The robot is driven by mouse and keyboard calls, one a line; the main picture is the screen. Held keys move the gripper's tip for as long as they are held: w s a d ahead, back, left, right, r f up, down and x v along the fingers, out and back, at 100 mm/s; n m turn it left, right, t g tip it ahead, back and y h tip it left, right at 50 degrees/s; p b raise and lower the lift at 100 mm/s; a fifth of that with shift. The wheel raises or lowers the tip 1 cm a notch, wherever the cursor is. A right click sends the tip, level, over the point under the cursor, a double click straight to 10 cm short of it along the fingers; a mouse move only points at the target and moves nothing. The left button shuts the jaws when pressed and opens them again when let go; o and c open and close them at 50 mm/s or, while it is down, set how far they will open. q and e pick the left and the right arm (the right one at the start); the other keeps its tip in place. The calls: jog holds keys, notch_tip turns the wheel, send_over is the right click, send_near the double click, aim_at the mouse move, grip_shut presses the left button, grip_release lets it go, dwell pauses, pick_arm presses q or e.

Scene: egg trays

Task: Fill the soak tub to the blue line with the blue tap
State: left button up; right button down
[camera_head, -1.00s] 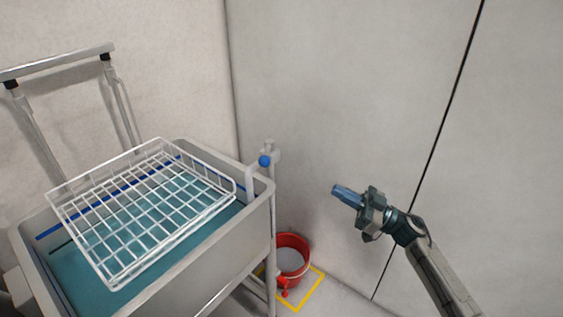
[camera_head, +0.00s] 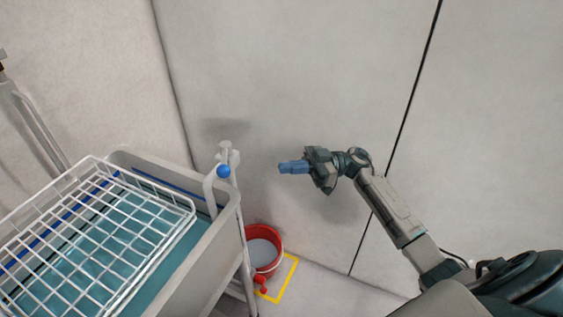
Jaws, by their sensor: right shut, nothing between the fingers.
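The soak tub (camera_head: 228,222) is a grey-white basin at the lower left with teal water in it. A blue line (camera_head: 172,188) runs along its inner wall, and the water surface lies below it at the far side. The blue tap (camera_head: 223,171) is a round blue knob on a pale spout at the tub's right corner. My right gripper (camera_head: 282,168) is shut and empty, pointing left, to the right of the tap and apart from it. My left gripper is not in view.
A white wire basket (camera_head: 190,208) sits over the tub and hides part of the water. A red bucket (camera_head: 278,240) stands on the floor inside a yellow outline (camera_head: 289,276), with a red valve (camera_head: 262,284) beside it. Walls close in behind.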

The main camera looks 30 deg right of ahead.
send_near(224, 159)
jog(key=s+a, duration=0.2)
jog(key=a, duration=0.4)
jog(key=shift+a, duration=0.2)
jog(key=shift+s+r, duration=0.1)
jog(key=a+m+t+p, duration=0.1)
jog(key=t+p, duration=0.1)
jog(key=p, duration=0.1)
jog(key=a+m+t+h+p, duration=0.1)
jog(key=t+p, duration=0.1)
jog(key=p, duration=0.1)
jog(key=a+m+t+h+p, duration=0.1)
jog(key=m+t+p, duration=0.1)
jog(key=p, duration=0.1)
jog(key=shift+r, duration=0.3)
jog(key=shift+a+f+m+t+h+p, duration=0.3)
jog(key=shift+t+p, duration=0.05)
jog(key=shift+t, duration=0.25)
jog(key=shift+d, duration=0.1)
